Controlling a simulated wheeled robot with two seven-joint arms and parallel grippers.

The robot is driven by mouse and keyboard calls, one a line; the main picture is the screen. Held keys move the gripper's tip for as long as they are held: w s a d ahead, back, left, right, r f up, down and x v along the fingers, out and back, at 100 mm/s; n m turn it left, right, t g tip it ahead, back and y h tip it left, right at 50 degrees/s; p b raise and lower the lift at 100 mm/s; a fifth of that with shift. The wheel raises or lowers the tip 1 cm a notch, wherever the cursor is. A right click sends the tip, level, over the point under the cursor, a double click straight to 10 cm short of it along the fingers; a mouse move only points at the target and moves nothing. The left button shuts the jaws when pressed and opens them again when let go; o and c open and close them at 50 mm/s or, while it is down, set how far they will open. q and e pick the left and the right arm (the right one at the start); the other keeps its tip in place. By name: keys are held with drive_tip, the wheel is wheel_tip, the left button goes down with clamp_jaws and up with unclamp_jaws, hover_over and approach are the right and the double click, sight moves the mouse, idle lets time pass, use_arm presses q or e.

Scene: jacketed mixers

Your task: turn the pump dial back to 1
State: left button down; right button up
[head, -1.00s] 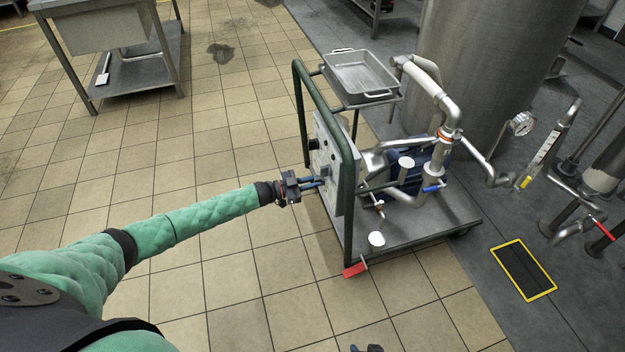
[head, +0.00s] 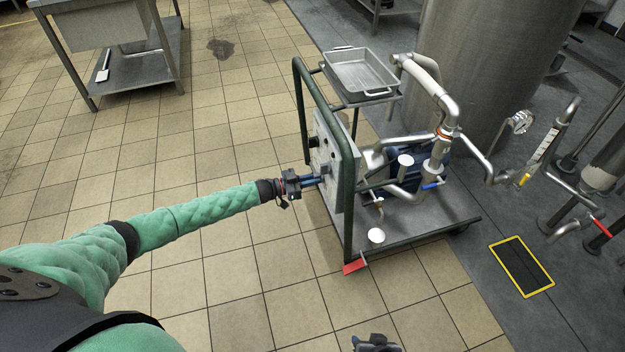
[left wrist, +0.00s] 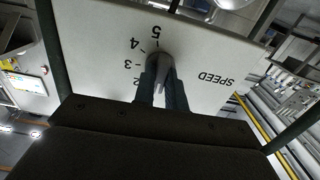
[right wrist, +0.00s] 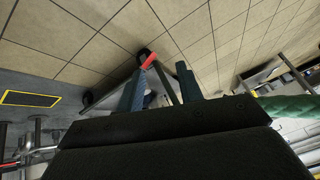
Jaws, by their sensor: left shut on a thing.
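The pump dial is a grey knob (left wrist: 158,70) on a white panel (left wrist: 100,35) marked SPEED, seen upside down in the left wrist view. The numbers 2 to 5 show beside it; 1 is hidden, and I cannot tell which number the knob points at. My left gripper (left wrist: 161,85) is shut on the knob, a finger on each side. In the head view the left gripper (head: 318,179) reaches the cart's panel (head: 338,160) from the left. My right gripper (right wrist: 160,68) is open and empty, low at the head view's bottom edge (head: 376,343).
The panel is on a green-framed pump cart (head: 430,212) with a metal tray (head: 362,74) on top. Pipes and a blue-handled valve (head: 432,186) crowd its right side. A red pedal (head: 355,267) sits at its near corner.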

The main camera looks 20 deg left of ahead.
use_arm(q)
drive_tip(key=c, duration=1.4)
unclamp_jaws()
drive_tip(key=shift+c, duration=0.2)
use_arm(e)
drive_tip(key=shift+f, duration=0.1)
